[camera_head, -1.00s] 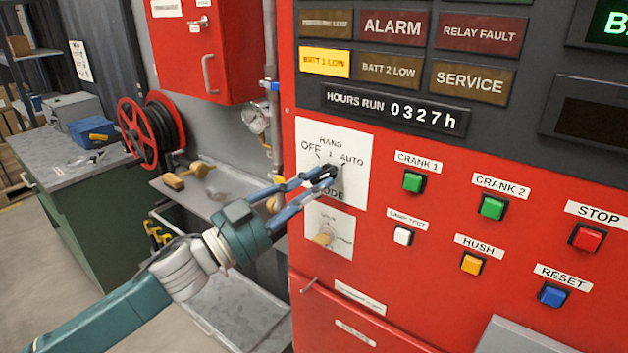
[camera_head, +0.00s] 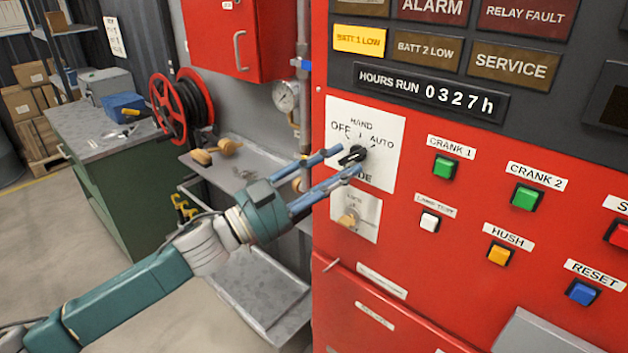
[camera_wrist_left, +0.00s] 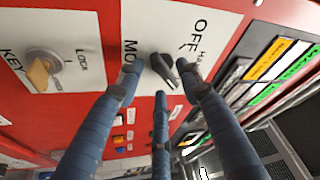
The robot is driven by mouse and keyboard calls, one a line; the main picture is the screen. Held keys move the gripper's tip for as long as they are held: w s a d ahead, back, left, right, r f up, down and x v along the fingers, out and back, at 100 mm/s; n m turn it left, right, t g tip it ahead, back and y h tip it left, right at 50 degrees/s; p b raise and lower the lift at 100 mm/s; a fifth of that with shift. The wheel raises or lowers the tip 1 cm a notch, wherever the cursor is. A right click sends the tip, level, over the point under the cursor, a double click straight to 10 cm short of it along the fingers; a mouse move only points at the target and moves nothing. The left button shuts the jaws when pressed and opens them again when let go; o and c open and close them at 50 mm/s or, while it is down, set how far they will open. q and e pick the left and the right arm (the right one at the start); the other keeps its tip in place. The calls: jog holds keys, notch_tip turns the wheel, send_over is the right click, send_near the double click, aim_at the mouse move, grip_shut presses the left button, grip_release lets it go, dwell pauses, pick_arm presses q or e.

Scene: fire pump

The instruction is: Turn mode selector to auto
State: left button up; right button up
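The mode selector (camera_head: 352,155) is a black knob on a white plate marked OFF, HAND and AUTO on the red panel. Its bar lies slanted, roughly along the line towards AUTO; which end is the pointer is hard to tell. My left gripper (camera_head: 346,161) is in front of it with blue fingers spread, one above and one below the knob. In the left wrist view the knob (camera_wrist_left: 164,69) shows between the spread fingers (camera_wrist_left: 160,88), with visible gaps around it. A finger hides the AUTO label there. My right gripper is not in view.
Below the selector is a key switch (camera_head: 348,218). To the right are the CRANK 1 button (camera_head: 445,166), CRANK 2 button (camera_head: 525,196) and several others. A pipe with a gauge (camera_head: 286,96) stands left of the panel. A metal shelf (camera_head: 238,172) lies behind my left arm.

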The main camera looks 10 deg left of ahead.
pick_arm(q)
jog(key=v, duration=1.1)
jog(key=shift+a, duration=0.1)
